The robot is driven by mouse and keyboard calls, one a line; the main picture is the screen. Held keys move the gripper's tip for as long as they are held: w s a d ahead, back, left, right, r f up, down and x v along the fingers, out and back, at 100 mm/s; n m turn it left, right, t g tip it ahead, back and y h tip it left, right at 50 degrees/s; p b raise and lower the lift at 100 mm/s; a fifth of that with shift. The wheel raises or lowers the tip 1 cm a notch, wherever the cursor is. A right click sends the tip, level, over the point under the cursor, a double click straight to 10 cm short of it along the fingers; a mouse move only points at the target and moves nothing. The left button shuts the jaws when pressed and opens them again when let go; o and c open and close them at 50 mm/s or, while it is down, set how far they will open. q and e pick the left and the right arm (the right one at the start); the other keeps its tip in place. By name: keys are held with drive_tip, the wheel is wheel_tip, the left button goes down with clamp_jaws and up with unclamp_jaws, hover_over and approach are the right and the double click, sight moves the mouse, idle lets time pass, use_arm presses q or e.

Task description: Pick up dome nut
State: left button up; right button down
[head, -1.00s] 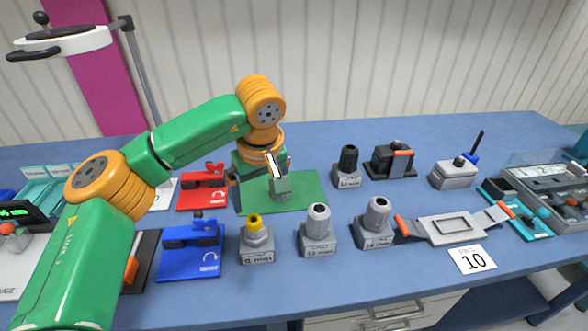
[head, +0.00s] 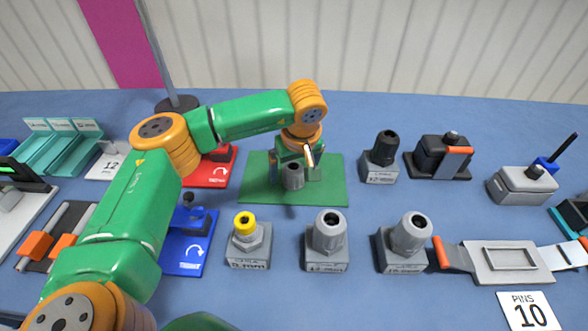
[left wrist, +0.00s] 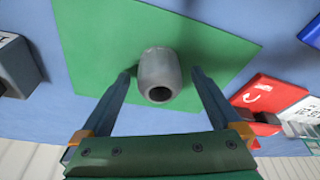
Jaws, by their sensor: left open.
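The dome nut looks to be the grey rounded hollow piece (left wrist: 160,75) on the green mat (left wrist: 215,42) in the left wrist view, its dark round opening facing the camera. In the head view the grey piece (head: 292,178) shows at my left gripper, partly covered by it. My left gripper (left wrist: 168,82) is open, with one finger on each side of the piece. A gap shows between the piece and each finger. My right gripper is not in view.
In front of the green mat (head: 327,195) stand a yellow-topped fitting (head: 245,240) and two grey fittings (head: 326,237) (head: 403,240) on blocks. A black fitting (head: 383,150) stands to the right. A red fixture (head: 210,168) and a blue fixture (head: 188,235) stand left.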

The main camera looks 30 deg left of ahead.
use_arm(q)
drive_tip(key=shift+s+r, duration=0.1)
drive_tip(key=c, duration=1.4)
drive_tip(key=shift+d, duration=0.1)
drive_tip(key=shift+r, duration=0.1)
